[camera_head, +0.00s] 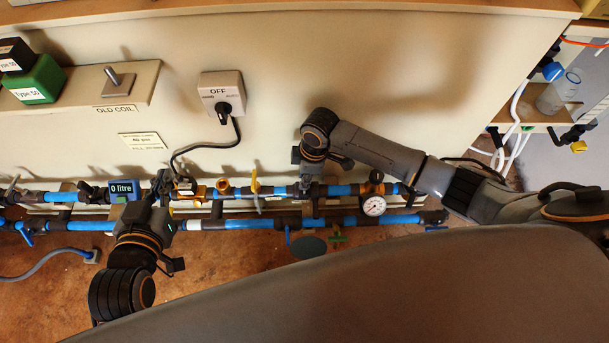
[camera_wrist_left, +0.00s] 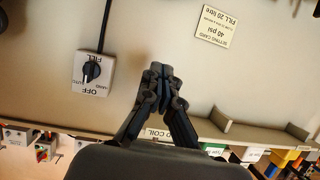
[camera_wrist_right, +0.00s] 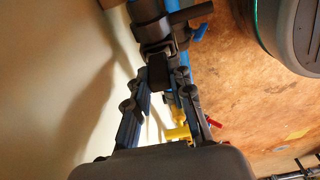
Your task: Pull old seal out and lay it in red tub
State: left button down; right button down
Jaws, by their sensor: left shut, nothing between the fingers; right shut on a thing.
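My right gripper (camera_head: 308,183) reaches down to the upper blue pipe (camera_head: 340,190), left of the round gauge. In the right wrist view its fingers (camera_wrist_right: 158,82) are shut on a dark fitting (camera_wrist_right: 155,42) on the pipe line. I cannot make out the old seal; it may be hidden by the fingers or the fitting. I cannot identify the red tub in any view.
A pale panel with an OFF switch (camera_head: 221,92) and cable stands behind the pipes. A yellow-handled valve (camera_head: 255,188) and a pressure gauge (camera_head: 374,205) sit along the upper pipe. A shelf marked OLD COIL (camera_head: 88,98) is at upper left. Brown floor lies below.

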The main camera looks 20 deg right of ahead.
pick_arm(q)
jog(key=shift+s+a+f+g, duration=0.3)
jog(key=shift+s+f+g, duration=0.3)
jog(key=shift+f, duration=0.25)
pick_arm(e)
jog(key=shift+r, duration=0.15)
pick_arm(q)
jog(key=shift+s+f+p, duration=0.1)
jog(key=shift+f+p, duration=0.1)
jog(key=shift+p, duration=0.1)
jog(key=shift+s+a+f+g+y, duration=0.2)
jog(key=shift+f+g+y, duration=0.1)
dwell(0.3)
pick_arm(e)
jog(key=shift+r, duration=0.1)
